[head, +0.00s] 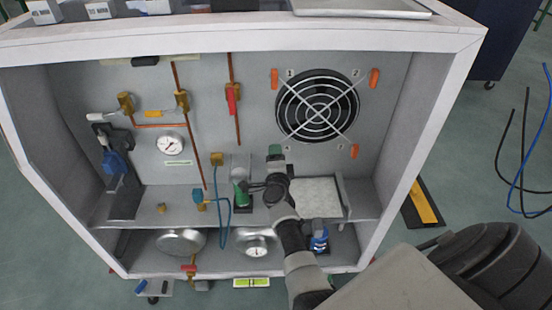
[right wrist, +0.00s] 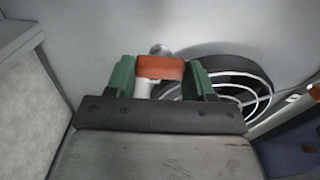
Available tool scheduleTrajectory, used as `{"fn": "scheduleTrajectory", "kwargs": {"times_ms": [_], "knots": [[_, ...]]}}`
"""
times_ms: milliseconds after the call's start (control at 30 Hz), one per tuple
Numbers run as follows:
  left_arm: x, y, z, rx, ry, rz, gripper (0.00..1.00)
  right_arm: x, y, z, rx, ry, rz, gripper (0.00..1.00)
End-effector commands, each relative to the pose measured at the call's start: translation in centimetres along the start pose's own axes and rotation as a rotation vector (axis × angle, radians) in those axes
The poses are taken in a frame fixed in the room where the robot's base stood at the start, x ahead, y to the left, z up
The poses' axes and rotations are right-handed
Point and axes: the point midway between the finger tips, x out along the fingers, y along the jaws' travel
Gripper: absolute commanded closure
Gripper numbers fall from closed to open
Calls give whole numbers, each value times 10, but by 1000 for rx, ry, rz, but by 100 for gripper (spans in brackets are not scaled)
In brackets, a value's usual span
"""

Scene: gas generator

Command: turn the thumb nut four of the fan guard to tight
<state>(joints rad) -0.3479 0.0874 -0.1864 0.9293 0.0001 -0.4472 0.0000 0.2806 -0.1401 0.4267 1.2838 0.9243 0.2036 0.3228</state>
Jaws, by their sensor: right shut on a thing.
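The fan guard (head: 317,105) is a round wire grille over a black fan on the cabinet's back panel, and it also shows in the right wrist view (right wrist: 255,88). Orange thumb nuts show at its upper left (head: 274,78), upper right (head: 374,77) and lower right (head: 354,151). My right gripper (head: 275,153) is at the guard's lower left corner and hides the nut there in the head view. In the right wrist view, the green fingers of my right gripper (right wrist: 160,72) are shut on an orange thumb nut (right wrist: 160,67), one on each side. My left gripper is not in view.
A shelf (head: 158,217) crosses the cabinet below the guard. A green bottle (head: 240,192) stands left of my right arm, and a white mesh panel (head: 318,197) is to its right. The cabinet's right side wall (head: 392,125) bounds the space. Copper pipes (head: 190,125) and a gauge (head: 170,144) are at left.

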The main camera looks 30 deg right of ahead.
Motion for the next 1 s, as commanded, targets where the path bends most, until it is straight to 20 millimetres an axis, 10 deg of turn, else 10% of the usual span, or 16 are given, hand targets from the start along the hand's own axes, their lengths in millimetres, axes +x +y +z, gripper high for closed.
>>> {"fn": "scheduleTrajectory", "kwargs": {"times_ms": [767, 800, 1000], "knots": [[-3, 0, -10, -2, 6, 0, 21, 0, 2, 0, 110, 2, 3, 71], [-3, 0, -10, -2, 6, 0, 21, 0, 2, 0, 110, 2, 3, 44], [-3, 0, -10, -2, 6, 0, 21, 0, 2, 0, 108, 1, 2, 21]]}}
